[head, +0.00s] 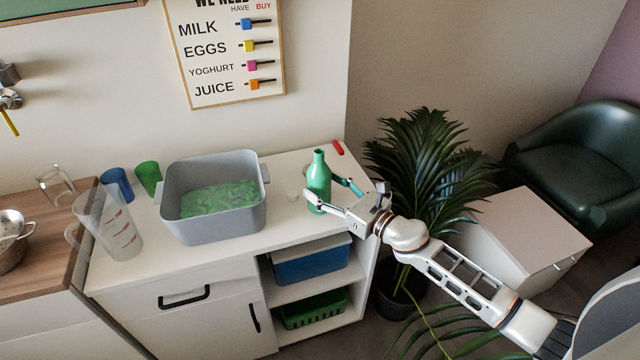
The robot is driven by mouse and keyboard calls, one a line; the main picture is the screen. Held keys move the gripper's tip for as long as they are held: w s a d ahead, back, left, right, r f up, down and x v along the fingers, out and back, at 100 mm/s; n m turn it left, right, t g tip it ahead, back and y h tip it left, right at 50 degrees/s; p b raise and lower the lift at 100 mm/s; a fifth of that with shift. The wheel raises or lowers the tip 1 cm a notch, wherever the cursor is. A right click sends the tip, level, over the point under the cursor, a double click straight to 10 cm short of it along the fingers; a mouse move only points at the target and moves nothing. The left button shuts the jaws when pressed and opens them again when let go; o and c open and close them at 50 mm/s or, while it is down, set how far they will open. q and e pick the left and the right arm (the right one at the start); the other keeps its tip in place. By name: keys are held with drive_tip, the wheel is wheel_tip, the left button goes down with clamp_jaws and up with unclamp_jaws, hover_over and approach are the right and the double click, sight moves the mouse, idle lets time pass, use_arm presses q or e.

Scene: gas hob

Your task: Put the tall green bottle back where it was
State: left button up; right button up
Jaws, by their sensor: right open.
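The tall green bottle (318,176) stands upright on the right part of the white counter (290,232), to the right of a grey tub. My right gripper (326,196) reaches in from the right with its fingers spread around the lower part of the bottle. The gripper is open; whether a finger touches the bottle I cannot tell. One finger covers a bit of the bottle's lower side. My left gripper is not in view.
The grey tub (215,236) holds green contents. Blue (116,184) and green (148,177) cups and a clear measuring jug (112,225) stand left of it. A small red object (338,147) lies behind the bottle. A potted plant (430,165) is close to my right arm.

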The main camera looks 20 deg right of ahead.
drive_tip(key=b+v, duration=0.2)
drive_tip(key=v, duration=0.8)
drive_tip(key=s+a+f+n+g+h, duration=0.2)
drive_tip(key=s+f+n, duration=0.9)
drive_tip(key=n, duration=0.6)
drive_tip(key=s+a+f+n+g+h, duration=0.3)
drive_tip(key=s+f+n, duration=0.8)
drive_tip(key=n, duration=0.6)
drive_tip(key=shift+a+f+h, duration=0.2)
drive_tip(key=shift+f+h, duration=0.3)
drive_tip(key=shift+f, duration=0.45)
